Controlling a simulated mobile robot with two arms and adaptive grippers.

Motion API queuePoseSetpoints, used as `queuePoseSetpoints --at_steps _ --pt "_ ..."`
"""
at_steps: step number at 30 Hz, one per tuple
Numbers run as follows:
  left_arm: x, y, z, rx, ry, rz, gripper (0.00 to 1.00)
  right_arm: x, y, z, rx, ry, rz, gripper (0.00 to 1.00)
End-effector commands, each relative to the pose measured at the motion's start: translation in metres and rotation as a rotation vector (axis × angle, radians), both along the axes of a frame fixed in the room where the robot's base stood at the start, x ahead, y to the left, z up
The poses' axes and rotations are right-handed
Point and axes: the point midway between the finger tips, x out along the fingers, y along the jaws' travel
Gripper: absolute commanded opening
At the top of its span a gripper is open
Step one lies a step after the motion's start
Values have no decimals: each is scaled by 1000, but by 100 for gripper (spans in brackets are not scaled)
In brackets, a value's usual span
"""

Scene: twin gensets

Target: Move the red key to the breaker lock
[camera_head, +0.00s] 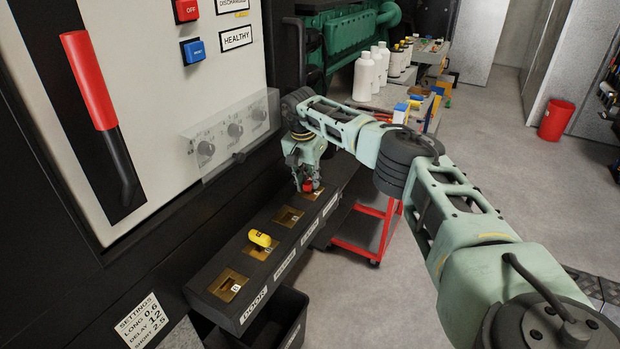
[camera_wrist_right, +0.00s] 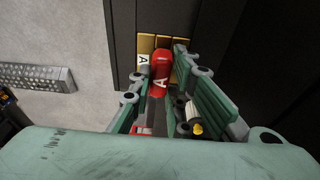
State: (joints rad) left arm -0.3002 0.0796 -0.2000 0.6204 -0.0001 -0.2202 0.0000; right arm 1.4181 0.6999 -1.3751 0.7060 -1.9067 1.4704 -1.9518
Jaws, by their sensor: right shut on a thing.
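The red key (camera_head: 308,187) is at the far end of the black lock ledge (camera_head: 205,279). In the right wrist view the red key (camera_wrist_right: 160,72), marked A, sits between the fingers of my right gripper (camera_wrist_right: 160,88), over a brass lock plate (camera_wrist_right: 146,44) also labelled A. I cannot tell how deep it sits in that lock. My right gripper (camera_head: 305,180) is shut on it. A yellow key (camera_head: 260,238) is in another brass lock nearer the front. A brass lock (camera_head: 288,216) between them is empty, and so is the nearest lock (camera_head: 229,285), labelled DOOR. My left gripper is out of view.
A clear cover (camera_head: 225,135) over knobs juts out above the ledge. A red-handled lever (camera_head: 90,80) is on the panel at left. A black bin (camera_head: 285,318) sits below the ledge. A red cart (camera_head: 370,235) stands beyond it. The floor at right is open.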

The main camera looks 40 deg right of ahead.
Motion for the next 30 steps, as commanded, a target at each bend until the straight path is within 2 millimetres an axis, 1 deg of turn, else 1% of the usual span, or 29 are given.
queuePoseSetpoints --at_steps 1,2,9,17,20,30 --pt "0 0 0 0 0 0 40 0 0 -1 0 2 1 0" --pt "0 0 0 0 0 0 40 0 0 -1 0 2 1 18" --pt "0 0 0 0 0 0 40 0 0 -1 0 2 1 39" --pt "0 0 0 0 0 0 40 0 0 0 0 1 1 39" --pt "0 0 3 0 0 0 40 0 0 3 0 1 1 39" --pt "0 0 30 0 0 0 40 0 0 36 0 1 1 39"
